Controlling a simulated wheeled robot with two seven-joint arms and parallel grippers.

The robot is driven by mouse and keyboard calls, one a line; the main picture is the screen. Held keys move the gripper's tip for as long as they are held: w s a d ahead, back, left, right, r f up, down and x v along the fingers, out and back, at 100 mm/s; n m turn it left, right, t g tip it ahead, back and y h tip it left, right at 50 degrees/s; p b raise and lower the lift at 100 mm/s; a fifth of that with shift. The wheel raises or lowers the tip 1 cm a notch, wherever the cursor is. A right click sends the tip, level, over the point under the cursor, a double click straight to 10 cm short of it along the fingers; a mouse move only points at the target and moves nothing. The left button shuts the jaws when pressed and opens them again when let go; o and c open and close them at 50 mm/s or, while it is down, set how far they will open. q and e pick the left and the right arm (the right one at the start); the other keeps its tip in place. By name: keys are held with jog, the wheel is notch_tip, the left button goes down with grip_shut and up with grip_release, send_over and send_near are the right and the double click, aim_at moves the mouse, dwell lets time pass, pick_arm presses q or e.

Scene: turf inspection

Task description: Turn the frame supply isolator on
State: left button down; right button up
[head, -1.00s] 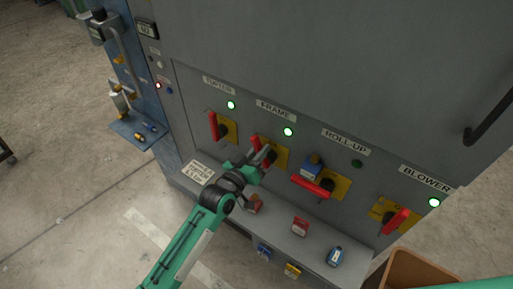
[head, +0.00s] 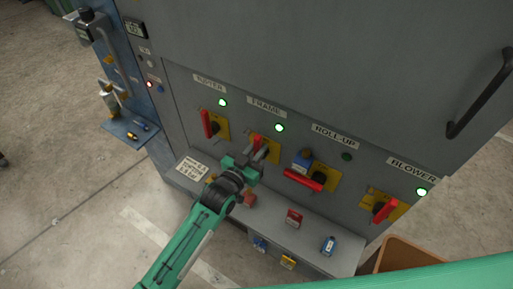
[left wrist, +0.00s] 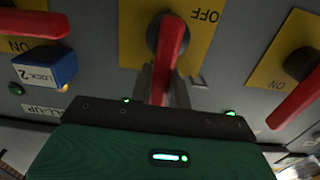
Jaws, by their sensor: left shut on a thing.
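The frame isolator is a red lever (head: 257,141) on a yellow plate (head: 272,157), under the FRAME label (head: 266,106). The green lamp (head: 279,127) above it is lit. In the left wrist view the red lever (left wrist: 172,42) comes from its dark hub down between my fingers, and "OFF" is printed on the yellow plate (left wrist: 202,42) beside it. My left gripper (head: 259,155) is shut on this lever; its fingers (left wrist: 165,82) lie along both sides of it. The fingers partly hide the lever in the head view. My right gripper is out of view.
The roll-up lever (head: 303,180) lies sideways with a blue lock (head: 302,161) by it; its lamp (head: 347,156) is dark. Rooter (head: 206,124) and blower (head: 385,211) levers flank the row.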

pick_arm(q)
jog(key=shift+f, duration=0.1)
jog(key=c, duration=1.3)
grip_release()
jog(key=shift+b+v, duration=1.6)
jog(key=shift+v, duration=5.3)
